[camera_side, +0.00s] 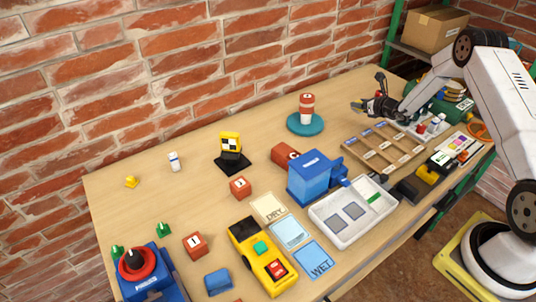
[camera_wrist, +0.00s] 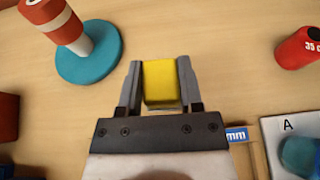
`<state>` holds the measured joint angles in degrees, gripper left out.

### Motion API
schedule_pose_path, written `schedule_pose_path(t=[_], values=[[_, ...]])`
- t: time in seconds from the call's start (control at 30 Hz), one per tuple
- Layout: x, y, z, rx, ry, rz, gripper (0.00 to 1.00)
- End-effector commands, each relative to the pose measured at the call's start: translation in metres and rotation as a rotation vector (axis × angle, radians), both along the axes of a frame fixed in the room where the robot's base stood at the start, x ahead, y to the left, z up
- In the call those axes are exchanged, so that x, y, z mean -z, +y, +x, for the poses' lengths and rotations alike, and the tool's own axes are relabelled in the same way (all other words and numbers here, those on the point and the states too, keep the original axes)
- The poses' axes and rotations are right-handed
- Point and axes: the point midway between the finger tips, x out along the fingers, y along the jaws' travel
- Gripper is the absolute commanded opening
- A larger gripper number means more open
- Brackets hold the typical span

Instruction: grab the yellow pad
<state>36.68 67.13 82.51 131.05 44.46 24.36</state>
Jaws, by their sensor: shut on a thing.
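The yellow pad (camera_wrist: 161,84) is a small yellow block in the wrist view, between the two grey fingers of my gripper (camera_wrist: 159,68). The fingers touch it on both sides, so my gripper is shut on it. In the side view my gripper (camera_side: 358,106) is over the back right part of the table. The pad cannot be made out there. How high it is above the table is hard to tell.
A teal disc (camera_wrist: 88,56) with an orange-and-white striped cylinder (camera_wrist: 60,20) stands close to the left of my gripper. A red cylinder (camera_wrist: 300,48) is to the right. A wooden divided tray (camera_side: 350,146) lies in front. Bare table lies back left.

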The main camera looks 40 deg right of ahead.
Motion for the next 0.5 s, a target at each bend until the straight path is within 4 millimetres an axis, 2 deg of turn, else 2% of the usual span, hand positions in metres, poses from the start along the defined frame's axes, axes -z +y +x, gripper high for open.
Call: schedule_pose_path(t=[0.13, 0.5], values=[[-0.019, 0.006, -0.014, 0.001, -0.002, 0.000, 0.00], [-0.038, 0.026, -0.059, 0.003, -0.001, 0.001, 0.00]])
